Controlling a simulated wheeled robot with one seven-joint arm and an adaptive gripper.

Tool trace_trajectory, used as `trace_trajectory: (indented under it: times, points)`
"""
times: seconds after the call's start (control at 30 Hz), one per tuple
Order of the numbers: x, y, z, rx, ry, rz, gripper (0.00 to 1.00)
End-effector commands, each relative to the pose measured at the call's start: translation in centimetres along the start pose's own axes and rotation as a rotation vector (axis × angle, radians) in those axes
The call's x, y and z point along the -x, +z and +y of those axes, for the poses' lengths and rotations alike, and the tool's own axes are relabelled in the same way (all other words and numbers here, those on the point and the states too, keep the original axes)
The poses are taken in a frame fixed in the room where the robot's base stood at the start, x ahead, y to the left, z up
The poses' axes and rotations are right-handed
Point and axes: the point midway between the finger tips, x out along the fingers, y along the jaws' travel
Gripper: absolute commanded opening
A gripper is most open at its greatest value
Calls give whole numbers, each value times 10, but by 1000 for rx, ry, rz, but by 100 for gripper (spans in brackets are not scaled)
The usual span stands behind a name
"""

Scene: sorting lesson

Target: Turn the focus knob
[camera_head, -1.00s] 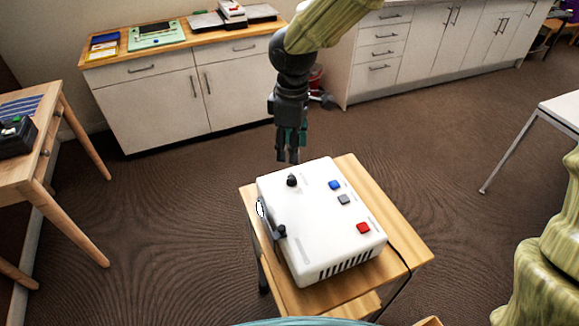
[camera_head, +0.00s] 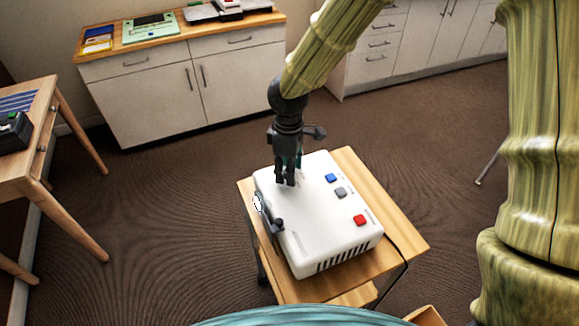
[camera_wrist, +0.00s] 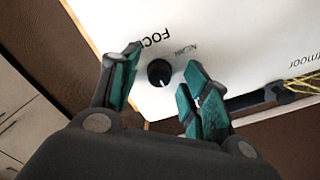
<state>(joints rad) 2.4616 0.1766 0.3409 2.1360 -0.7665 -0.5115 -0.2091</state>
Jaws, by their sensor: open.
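The focus knob (camera_wrist: 160,72) is a small round black knob with a white mark, on the top of a white box-shaped device (camera_head: 318,225). Part of the word "FOCUS" is printed beside it in the wrist view. My gripper (camera_wrist: 158,80) is open, with its teal-padded fingers on either side of the knob and gaps between them and it. In the head view my gripper (camera_head: 285,184) points down over the back left part of the device and hides the knob. I cannot tell exactly how high the fingertips are.
The device stands on a small wooden table (camera_head: 395,232). A cabinet (camera_head: 185,85) stands behind.

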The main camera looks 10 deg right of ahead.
Motion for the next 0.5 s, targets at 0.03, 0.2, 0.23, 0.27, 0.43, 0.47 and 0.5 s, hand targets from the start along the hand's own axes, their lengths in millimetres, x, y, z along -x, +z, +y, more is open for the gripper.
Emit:
trace_trajectory:
  times: [0.03, 0.2, 0.23, 0.27, 0.43, 0.47, 0.5]
  points:
    - [0, 0, 0, 0, 0, 0, 46]
    - [0, 0, 0, 0, 0, 0, 39]
    - [0, 0, 0, 0, 0, 0, 34]
    - [0, 0, 0, 0, 0, 0, 28]
    - [0, 0, 0, 0, 0, 0, 0]
    - [0, 0, 0, 0, 0, 0, 0]
    - [0, 0, 0, 0, 0, 0, 0]
